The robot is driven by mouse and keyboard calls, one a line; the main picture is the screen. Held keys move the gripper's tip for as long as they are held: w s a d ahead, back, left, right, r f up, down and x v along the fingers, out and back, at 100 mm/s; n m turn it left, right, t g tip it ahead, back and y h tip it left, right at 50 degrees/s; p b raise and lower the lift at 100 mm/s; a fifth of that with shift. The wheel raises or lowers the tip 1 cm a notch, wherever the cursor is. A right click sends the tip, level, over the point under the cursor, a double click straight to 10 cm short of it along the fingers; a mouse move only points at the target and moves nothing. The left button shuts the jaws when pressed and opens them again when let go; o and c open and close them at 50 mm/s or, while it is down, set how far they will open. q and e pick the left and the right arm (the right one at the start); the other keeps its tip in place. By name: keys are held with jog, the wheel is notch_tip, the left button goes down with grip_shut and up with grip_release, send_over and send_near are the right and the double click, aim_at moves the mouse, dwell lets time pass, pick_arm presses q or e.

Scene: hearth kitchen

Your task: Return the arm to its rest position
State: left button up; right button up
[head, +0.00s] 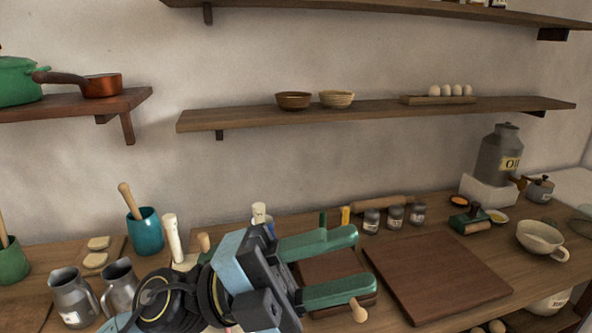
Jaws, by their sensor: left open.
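My left gripper (360,260) reaches in from the bottom of the head view, above the wooden counter (350,227). Its two green fingers are spread apart and point to the right. I see nothing held between them. A small dark brown board (330,268) shows behind and between the fingers. My left arm hides part of the counter at bottom centre. My right gripper is not in view.
A large cutting board (437,273) lies right of the fingers. Several jars, including one jar (371,220), stand behind. Two metal jugs, one of them here (72,297), and a teal pot (146,231) stand left. A wooden shelf (380,112) runs above the counter.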

pick_arm(q)
jog(key=w+a+f+n+t+y, duration=0.2)
jog(key=w+a+n+t+y, duration=0.4)
jog(key=n+t, duration=0.55)
jog(key=w+a+f+n+t+y, duration=0.2)
jog(key=w+a+n+t+y, duration=0.35)
jog(key=n+t, duration=0.65)
jog(key=a+f+n+g+y, duration=0.3)
jog(key=a+f+n+y, duration=0.15)
jog(key=f, duration=0.25)
jog(key=a+f+n+g+y, duration=0.3)
jog(key=a+f+n+y, duration=0.15)
jog(key=f, duration=0.35)
jog(key=s+a+f+n+g+y, duration=0.1)
jog(key=s+a+f+g, duration=0.2)
jog(key=s+f+g, duration=0.5)
jog(key=s+a+f+n+g+y, duration=0.15)
jog(key=s+f+g, duration=0.35)
jog(key=s+f, duration=0.75)
notch_tip(320, 180, down, 24)
jog(key=s+r+m, duration=0.1)
jog(key=s, duration=0.2)
jog(key=s+a+f+g, duration=0.1)
jog(key=s+a+f, duration=0.1)
jog(key=s+f, duration=0.6)
jog(key=s+a+f+g+b, duration=0.1)
jog(key=s+f, duration=0.6)
jog(key=s, duration=0.1)
jog(key=shift+a+f+h, duration=0.3)
jog(key=shift+a+f, duration=0.1)
